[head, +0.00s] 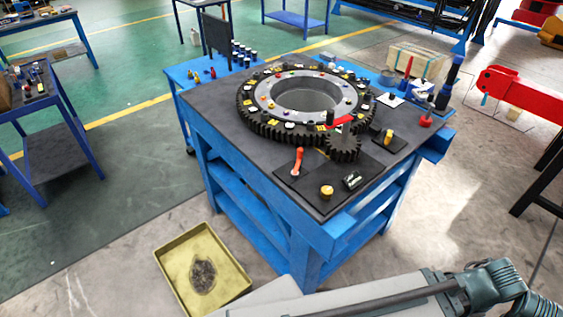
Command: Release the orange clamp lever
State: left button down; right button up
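The orange clamp lever (298,159) stands up, leaning slightly, on a dark plate near the front corner of the blue workbench (325,234). Its base is too small to make out in detail. Just behind it are a small black gear (343,147) and a large dark ring gear (262,127) with many small coloured parts on it. Neither gripper is in view. Part of my own arm crosses the lower right, well apart from the lever.
Another yellow-topped piece (388,136) stands to the right. A yellow tray (168,279) with a dark stain lies on the floor. Open floor surrounds the bench's left side.

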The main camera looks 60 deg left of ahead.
aim_at(294, 174)
jog(key=u, duration=1.95)
jog(key=i+j, duration=0.15)
jog(key=i+j+u, duration=0.15)
jog(key=j, duration=0.25)
